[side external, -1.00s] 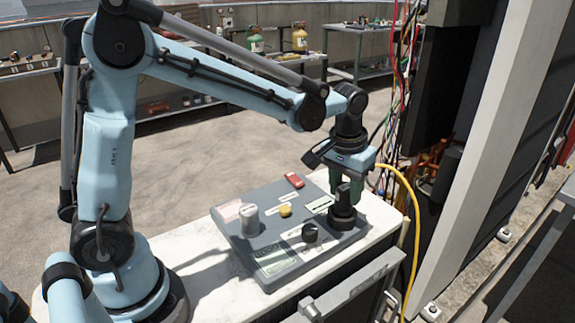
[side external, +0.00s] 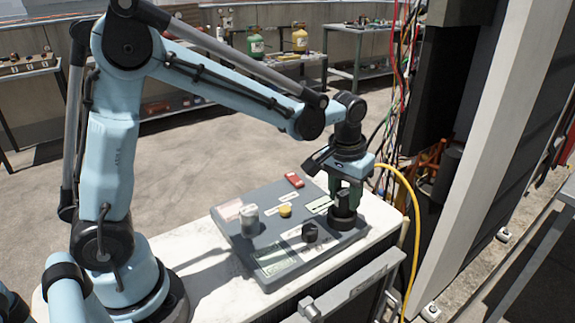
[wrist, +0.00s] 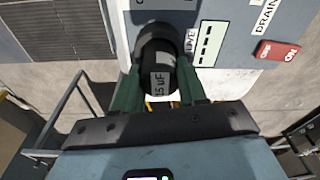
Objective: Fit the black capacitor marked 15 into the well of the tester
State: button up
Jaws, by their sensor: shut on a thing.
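The tester (side external: 275,262) is a grey slanted panel on the bench. Its well (side external: 343,221) is a dark round cup at the panel's right end, and its rim shows in the wrist view (wrist: 155,29). My gripper (side external: 347,194) is above the well, with its green fingers pointing down. It is shut on the black capacitor, whose pale label in the wrist view reads 15 uF (wrist: 160,84). The capacitor stands about upright over the well, its lower end at the mouth. I cannot tell how deep it sits inside.
A yellow hose (side external: 409,190) and a dark cabinet stand close on the right. Pale bench top is free at the left front.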

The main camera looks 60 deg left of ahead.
jog(key=shift+f, duration=0.8)
jog(key=o, duration=1.2)
jog(key=r, duration=0.4)
jog(key=s+r, duration=0.1)
jog(key=r, duration=0.7)
jog(key=shift+s+d, duration=0.15)
jog(key=shift+s, duration=0.1)
jog(key=s+a+f+t, duration=0.1)
jog(key=s+t, duration=0.1)
jog(key=s, duration=0.2)
jog(key=s+a+f+m+t, duration=0.1)
jog(key=s+f+t, duration=0.1)
jog(key=s, duration=0.2)
jog(key=s+a+f+m+t, duration=0.1)
jog(key=s+a+f, duration=0.1)
jog(key=s, duration=0.2)
jog(key=shift+t, duration=0.4)
